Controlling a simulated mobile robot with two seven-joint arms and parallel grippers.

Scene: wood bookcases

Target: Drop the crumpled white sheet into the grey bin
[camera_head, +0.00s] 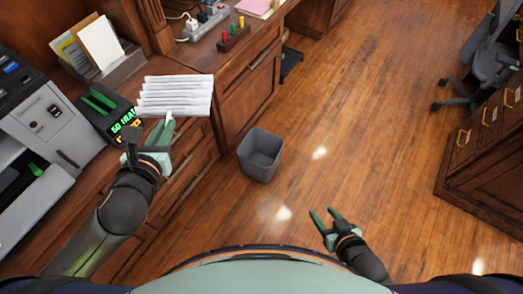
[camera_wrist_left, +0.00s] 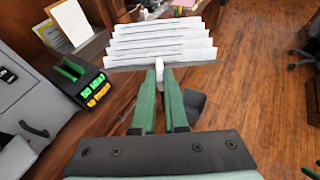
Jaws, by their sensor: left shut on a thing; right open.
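My left gripper (camera_head: 168,123) is shut on a small white piece, which looks like the crumpled white sheet (camera_wrist_left: 168,74). The piece shows between the fingertips, mostly hidden by them, just in front of a row of white papers. The grey bin (camera_head: 262,153) stands on the wood floor beside the drawers, right of and below my left gripper. In the left wrist view the bin (camera_wrist_left: 196,103) is partly hidden behind the fingers. My right gripper (camera_head: 324,216) is open and empty over the floor, right of and nearer than the bin.
Several white papers (camera_head: 175,95) stand in a rack at the counter edge. A device with green lettering (camera_head: 112,117) and a grey machine (camera_head: 45,125) are to the left. A power strip (camera_head: 206,22) lies farther back. Open floor (camera_head: 360,120) lies right of the bin.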

